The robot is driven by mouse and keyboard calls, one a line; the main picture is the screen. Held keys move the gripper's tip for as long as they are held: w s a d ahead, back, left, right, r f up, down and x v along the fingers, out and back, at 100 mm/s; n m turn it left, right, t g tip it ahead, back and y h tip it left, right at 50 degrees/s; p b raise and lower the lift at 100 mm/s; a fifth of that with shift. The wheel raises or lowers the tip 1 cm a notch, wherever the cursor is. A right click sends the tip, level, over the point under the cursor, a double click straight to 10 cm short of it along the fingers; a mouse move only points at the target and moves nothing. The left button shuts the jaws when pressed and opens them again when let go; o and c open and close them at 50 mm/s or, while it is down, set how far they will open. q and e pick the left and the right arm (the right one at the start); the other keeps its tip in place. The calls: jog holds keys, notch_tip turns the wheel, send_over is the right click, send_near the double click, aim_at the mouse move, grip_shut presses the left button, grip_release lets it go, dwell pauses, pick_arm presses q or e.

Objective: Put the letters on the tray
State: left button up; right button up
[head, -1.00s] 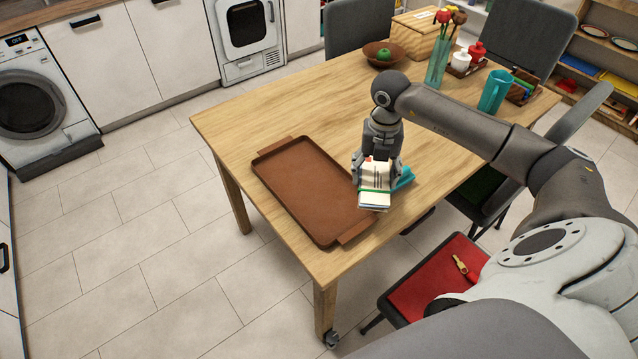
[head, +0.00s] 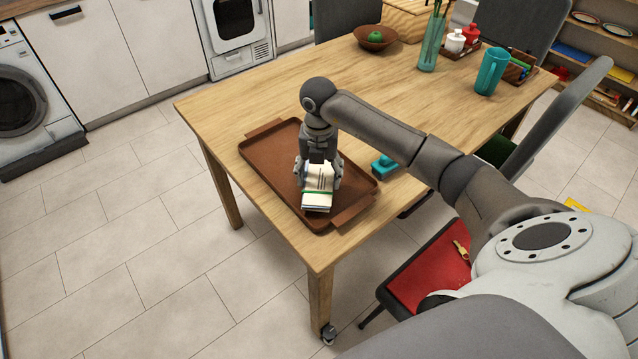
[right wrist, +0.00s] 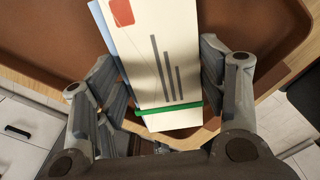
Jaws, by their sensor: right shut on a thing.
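The letters (head: 318,187) are a bundle of white envelopes with a green band around them. My right gripper (head: 318,178) is shut on the bundle and holds it over the near part of the brown tray (head: 268,157) on the table. In the right wrist view the letters (right wrist: 165,60) stand between the two fingers (right wrist: 170,85), with a red stamp and dark lines on the front envelope. The tray's surface (right wrist: 45,25) shows behind them. I cannot tell whether the bundle touches the tray. My left gripper is not in view.
A teal object (head: 384,165) lies on the table just right of the tray, close to my right arm. A bowl with a green fruit (head: 375,38), a teal pitcher (head: 491,71) and a glass vase (head: 431,45) stand farther back. A red-seated chair (head: 430,280) is at the near side.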

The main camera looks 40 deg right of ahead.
aim_at(319, 178)
jog(key=shift+f+b, duration=0.3)
jog(key=shift+f, duration=0.65)
jog(key=shift+f, duration=0.1)
jog(key=o, duration=1)
notch_tip(319, 178, up, 12)
jog(key=shift+r+b, duration=0.2)
jog(key=shift+b, duration=0.2)
